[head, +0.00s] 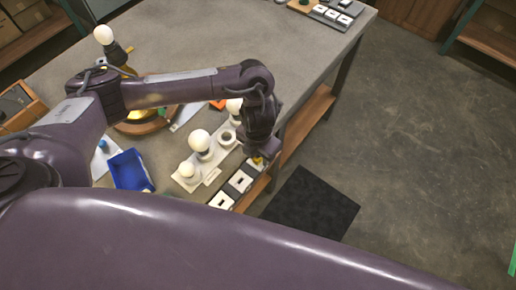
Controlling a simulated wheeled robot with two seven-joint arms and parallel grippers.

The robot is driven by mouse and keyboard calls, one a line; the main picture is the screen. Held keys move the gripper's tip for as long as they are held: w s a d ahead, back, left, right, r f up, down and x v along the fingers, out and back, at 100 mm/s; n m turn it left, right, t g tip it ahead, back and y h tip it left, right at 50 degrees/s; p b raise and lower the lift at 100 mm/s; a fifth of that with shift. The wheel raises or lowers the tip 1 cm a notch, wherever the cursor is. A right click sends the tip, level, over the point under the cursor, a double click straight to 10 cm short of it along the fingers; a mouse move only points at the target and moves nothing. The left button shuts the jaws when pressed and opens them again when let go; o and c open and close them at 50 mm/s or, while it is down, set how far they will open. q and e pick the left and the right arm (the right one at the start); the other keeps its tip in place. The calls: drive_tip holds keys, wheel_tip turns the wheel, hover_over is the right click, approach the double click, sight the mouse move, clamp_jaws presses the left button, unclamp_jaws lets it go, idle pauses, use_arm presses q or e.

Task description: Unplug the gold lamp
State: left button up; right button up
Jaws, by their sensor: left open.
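The gold lamp (142,126) stands on the workbench, partly hidden behind my left arm. It has a round base with a yellow glow, and a white bulb (103,34) on a dark holder rises above the arm. A row of white sockets on a dark strip (240,181) lies along the bench's right edge. A small yellow plug (258,160) shows at the far end of this strip. My left gripper (260,152) points down right at the plug, with its jaws open. The fingertips are small and partly hidden. My right gripper is out of view.
A board with white bulbs (204,147) stands just left of the strip. A blue tray (130,170) and an orange-brown crate (20,106) are further left. Another socket strip (331,14) is at the bench's far end. The bench's far middle is clear. A black mat (311,204) lies on the floor.

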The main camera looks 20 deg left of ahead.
use_arm(q)
drive_tip(key=shift+c, duration=1.2)
drive_tip(key=c, duration=0.5)
drive_tip(key=shift+o, duration=1.4)
clamp_jaws()
drive_tip(key=shift+w+r+p, duration=0.1)
drive_tip(key=shift+r+p, duration=0.4)
drive_tip(key=shift+r, duration=0.05)
drive_tip(key=shift+r, duration=0.15)
drive_tip(key=shift+r+p, duration=2.45)
drive_tip(key=shift+p, duration=0.05)
